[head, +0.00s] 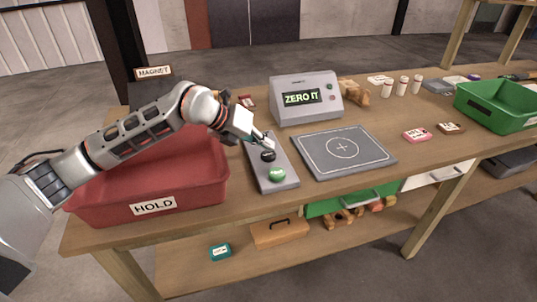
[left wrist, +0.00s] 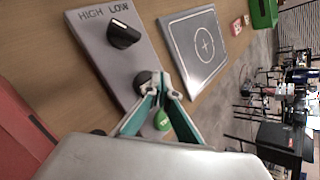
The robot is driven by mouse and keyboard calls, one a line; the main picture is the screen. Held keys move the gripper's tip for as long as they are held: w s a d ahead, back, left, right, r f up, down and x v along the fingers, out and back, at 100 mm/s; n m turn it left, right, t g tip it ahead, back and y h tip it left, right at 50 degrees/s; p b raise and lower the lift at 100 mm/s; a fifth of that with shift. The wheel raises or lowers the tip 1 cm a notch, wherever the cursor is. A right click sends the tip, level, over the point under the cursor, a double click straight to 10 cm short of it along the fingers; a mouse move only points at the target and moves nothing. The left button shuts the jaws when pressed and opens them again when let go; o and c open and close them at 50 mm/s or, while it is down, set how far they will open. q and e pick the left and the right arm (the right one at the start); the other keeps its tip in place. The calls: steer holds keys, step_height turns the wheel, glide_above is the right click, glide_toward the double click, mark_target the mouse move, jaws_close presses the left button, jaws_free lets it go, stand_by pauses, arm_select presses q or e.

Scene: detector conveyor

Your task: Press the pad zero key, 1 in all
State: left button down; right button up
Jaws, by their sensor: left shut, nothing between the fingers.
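A grey control panel (head: 262,178) lies on the table with a black round key (head: 268,156) and a green round key (head: 277,175). In the left wrist view the panel (left wrist: 98,52) also carries a black knob (left wrist: 123,35) marked HIGH and LOW. My left gripper (head: 269,143) is shut and empty, its tips close to the black key. In the left wrist view the fingertips (left wrist: 172,92) partly cover the black key (left wrist: 143,79), and the green key (left wrist: 162,121) shows between the fingers. I cannot tell whether they touch a key. The right gripper is out of view.
A grey display box (head: 305,98) behind the panel reads ZERO IT. A flat pad (head: 343,150) with a circled cross lies right of the panel. A red HOLD bin (head: 160,180) stands at left under my arm. A green bin (head: 497,105) stands far right.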

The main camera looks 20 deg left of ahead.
mark_target(266, 155)
arm_select(q)
steer(key=shift+f, duration=0.1)
stand_by(0.3)
steer(key=shift+f, duration=0.35)
steer(key=shift+f, duration=0.45)
stand_by(0.9)
steer(key=shift+r+p, duration=0.55)
steer(key=shift+r, duration=0.35)
steer(key=shift+r+p, duration=1.75)
steer(key=shift+r, duration=0.8)
